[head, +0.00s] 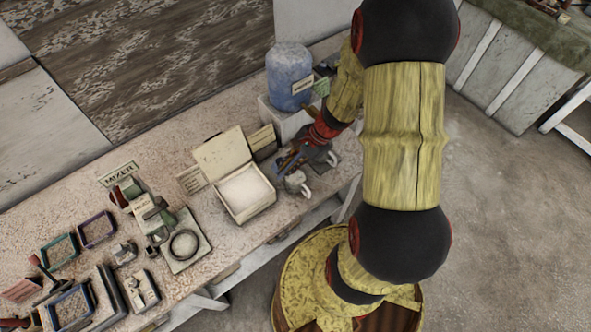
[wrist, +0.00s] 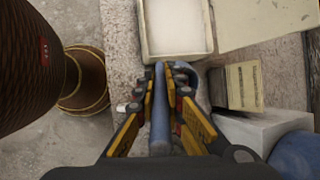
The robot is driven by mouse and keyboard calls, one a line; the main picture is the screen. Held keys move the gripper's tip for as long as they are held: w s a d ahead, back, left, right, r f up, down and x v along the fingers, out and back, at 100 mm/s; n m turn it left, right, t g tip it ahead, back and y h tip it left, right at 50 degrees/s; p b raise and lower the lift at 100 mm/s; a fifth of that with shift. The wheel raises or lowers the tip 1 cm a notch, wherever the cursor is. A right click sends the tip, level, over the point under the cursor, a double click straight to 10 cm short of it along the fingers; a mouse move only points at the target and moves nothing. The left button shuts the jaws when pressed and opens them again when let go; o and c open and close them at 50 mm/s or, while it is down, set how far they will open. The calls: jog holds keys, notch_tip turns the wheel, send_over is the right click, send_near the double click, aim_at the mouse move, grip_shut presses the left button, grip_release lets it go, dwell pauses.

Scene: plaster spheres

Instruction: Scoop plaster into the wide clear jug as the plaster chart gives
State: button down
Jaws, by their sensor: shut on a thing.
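My gripper (head: 308,150) is at the right part of the bench, beside the open plaster box. In the wrist view my gripper (wrist: 161,95) is shut on a blue-grey handle (wrist: 160,115), seemingly a scoop's. The handle points toward the box; its far end is hard to make out. The plaster box (head: 266,208) holds white powder (head: 245,190), with its lid open; the powder also shows in the wrist view (wrist: 178,25). A small pale jug (head: 297,183) stands just below my gripper. I cannot tell whether it is the wide clear jug.
A blue water bottle (head: 289,78) stands on a white block behind my gripper. Cards (head: 262,138) stand near the box, their text unreadable. A round-topped device (head: 184,245), a mixer sign (head: 118,174) and several trays (head: 97,229) fill the left bench.

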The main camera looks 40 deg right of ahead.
jog(key=shift+a+r+h+p, duration=0.15)
jog(key=shift+r+h+p, duration=0.15)
jog(key=shift+p, duration=0.15)
jog(key=h+p, duration=0.1)
jog(key=p, duration=0.2)
jog(key=r+g+h+p, duration=0.1)
jog(key=p, duration=0.3)
jog(key=shift+w+a+r, duration=0.2)
jog(key=shift+a+r, duration=0.1)
jog(key=shift+a, duration=0.1)
jog(key=shift+r+g+p, duration=0.1)
jog(key=shift+g+p, duration=0.2)
jog(key=shift+p, duration=0.8)
jog(key=p, duration=0.2)
jog(key=h+p, duration=0.1)
jog(key=p, duration=0.2)
jog(key=shift+w+a+r+h, duration=0.15)
jog(key=shift+a+r+h, duration=0.05)
jog(key=shift+r+h, duration=0.15)
jog(key=shift+r+g+p, duration=0.1)
jog(key=shift+g+p, duration=0.3)
jog(key=shift+p, duration=0.6)
jog(key=shift+w+a+r+h+p, duration=0.15)
jog(key=shift+h+p, duration=0.3)
jog(key=shift+p, duration=0.8)
jog(key=shift+f, duration=0.2)
